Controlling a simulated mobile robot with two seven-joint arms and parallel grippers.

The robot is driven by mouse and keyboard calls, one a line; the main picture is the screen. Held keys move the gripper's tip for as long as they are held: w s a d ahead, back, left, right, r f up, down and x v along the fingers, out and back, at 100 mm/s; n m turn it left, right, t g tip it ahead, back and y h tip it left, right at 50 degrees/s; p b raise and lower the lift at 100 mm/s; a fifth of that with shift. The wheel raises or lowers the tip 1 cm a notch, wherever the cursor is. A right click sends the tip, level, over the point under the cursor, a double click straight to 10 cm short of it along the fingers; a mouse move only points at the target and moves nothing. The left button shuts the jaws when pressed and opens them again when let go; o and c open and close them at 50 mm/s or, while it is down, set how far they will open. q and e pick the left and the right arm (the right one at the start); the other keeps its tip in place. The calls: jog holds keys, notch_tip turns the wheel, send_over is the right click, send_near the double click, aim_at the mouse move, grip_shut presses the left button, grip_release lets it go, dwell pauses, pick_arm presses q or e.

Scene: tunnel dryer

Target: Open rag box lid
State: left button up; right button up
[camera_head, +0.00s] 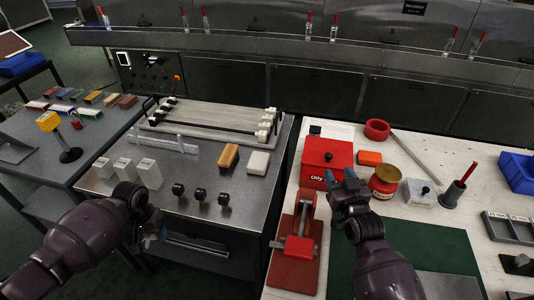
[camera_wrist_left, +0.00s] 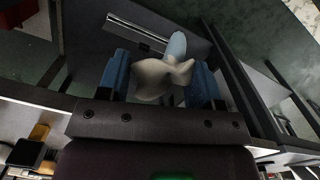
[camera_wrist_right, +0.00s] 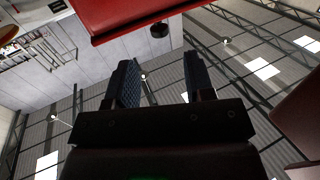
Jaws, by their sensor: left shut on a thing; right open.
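The red rag box (camera_head: 315,178), lettered "Oily", stands on the white bench with its lid (camera_head: 340,148) closed and a small dark knob (camera_head: 328,157) on it. My right gripper (camera_head: 349,182) is open and empty, close to the box's right front; contact cannot be told. My left gripper (camera_head: 152,232) is shut on a crumpled off-white rag (camera_wrist_left: 160,77) with a light blue part, in front of the steel table, far left of the box.
A red clamp-like tool (camera_head: 297,248) stands in front of the box. An orange block (camera_head: 369,158), an amber jar (camera_head: 384,182) and a pale knobbed box (camera_head: 420,193) stand to its right. A red ring (camera_head: 377,129) lies behind. The green mat (camera_head: 415,245) has clear room.

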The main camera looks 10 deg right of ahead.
aim_at(330, 158)
jog(key=w, duration=0.6)
jog(key=shift+w+d, duration=0.2)
jog(key=shift+w, duration=0.15)
grip_shut()
